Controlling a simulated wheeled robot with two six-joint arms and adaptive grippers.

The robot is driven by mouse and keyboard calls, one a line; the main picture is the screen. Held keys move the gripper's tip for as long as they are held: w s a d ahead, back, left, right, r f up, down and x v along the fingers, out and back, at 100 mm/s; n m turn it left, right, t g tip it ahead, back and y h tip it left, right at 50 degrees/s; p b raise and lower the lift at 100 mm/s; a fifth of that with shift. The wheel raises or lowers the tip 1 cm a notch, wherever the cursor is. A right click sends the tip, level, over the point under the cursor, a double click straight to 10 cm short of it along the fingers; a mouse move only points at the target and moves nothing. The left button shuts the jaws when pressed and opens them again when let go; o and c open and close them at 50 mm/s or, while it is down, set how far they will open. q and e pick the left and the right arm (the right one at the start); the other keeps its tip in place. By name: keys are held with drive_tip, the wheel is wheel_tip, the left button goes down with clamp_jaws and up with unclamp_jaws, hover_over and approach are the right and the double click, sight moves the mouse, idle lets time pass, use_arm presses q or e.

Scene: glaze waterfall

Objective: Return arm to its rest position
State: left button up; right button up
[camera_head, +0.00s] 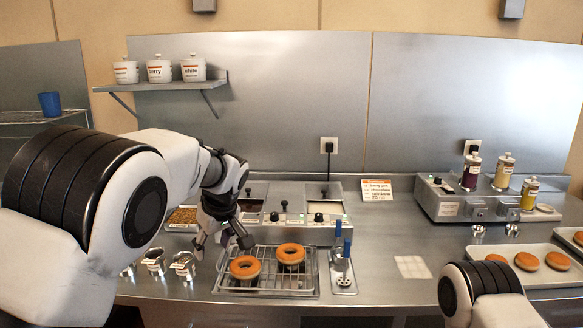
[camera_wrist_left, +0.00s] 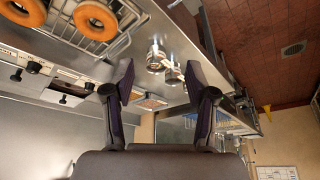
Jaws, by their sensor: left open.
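My left arm reaches in from the left in the head view. Its gripper (camera_head: 222,240) is open and empty, pointing down just behind and left of the wire rack (camera_head: 265,289). In the left wrist view the two fingers (camera_wrist_left: 160,82) are spread with nothing between them. Two orange-brown ring doughnuts, a left one (camera_head: 245,267) and a right one (camera_head: 291,254), sit on the rack; they also show at the upper left of the left wrist view. Part of my right arm shows at the lower right in the head view; its gripper is out of frame.
Metal cups (camera_head: 184,265) stand left of the rack. A control unit with knobs (camera_head: 302,222) is behind it, and a blue-handled tool holder (camera_head: 342,270) to its right. A bottle station (camera_head: 455,203) and doughnut tray (camera_head: 540,280) are at right. The counter's middle right is mostly clear.

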use_arm(q)
wheel_tip(320, 180, down, 9)
drive_tip(key=a+g, duration=0.2)
drive_tip(key=s+a+f+g+h, duration=0.1)
drive_tip(key=s+a+f+g, duration=0.2)
drive_tip(key=s+f, duration=0.8)
drive_tip(key=s+a+f+g+h, duration=0.1)
drive_tip(key=s+a+f+g, duration=0.1)
drive_tip(key=s+f, duration=0.9)
drive_tip(key=s+f+m+t, duration=0.2)
drive_tip(key=s+f+m, duration=0.2)
drive_tip(key=s, duration=0.5)
drive_tip(key=s+a+f+m+t+h, duration=0.1)
drive_tip(key=s+f+m, duration=0.3)
drive_tip(key=s, duration=0.5)
drive_tip(key=shift+s+t, duration=0.35)
drive_tip(key=shift+t, duration=0.05)
drive_tip(key=shift+r, duration=0.1)
